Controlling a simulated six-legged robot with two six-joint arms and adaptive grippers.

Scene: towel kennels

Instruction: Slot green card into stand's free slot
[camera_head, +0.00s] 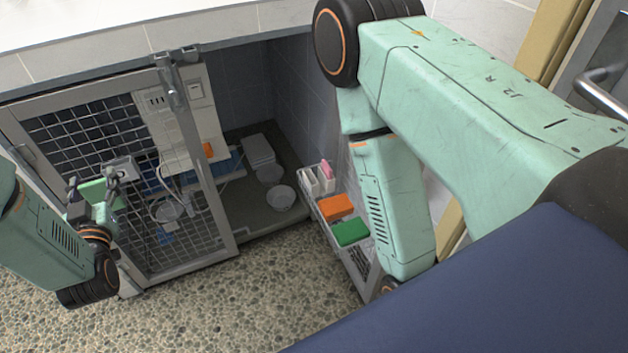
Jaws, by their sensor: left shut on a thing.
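My left gripper (108,188) is at the left, in front of the mesh kennel door. It is shut on a green card (92,190), which shows partly behind the fingers. A small white holder (311,182) with a pink piece (327,170) in it stands at the back end of a wire rack, right of centre. It may be the stand, but its slots are too small to make out. My left gripper is well to the left of it and apart from it. My right arm reaches down on the right, and its gripper is not visible.
The wire rack (357,274) also carries an orange block (336,207) and a green block (351,233). The kennel door (192,160) stands left of the opening. A white bowl (281,197) lies on the kennel floor. The pebbled floor (240,300) in front is clear.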

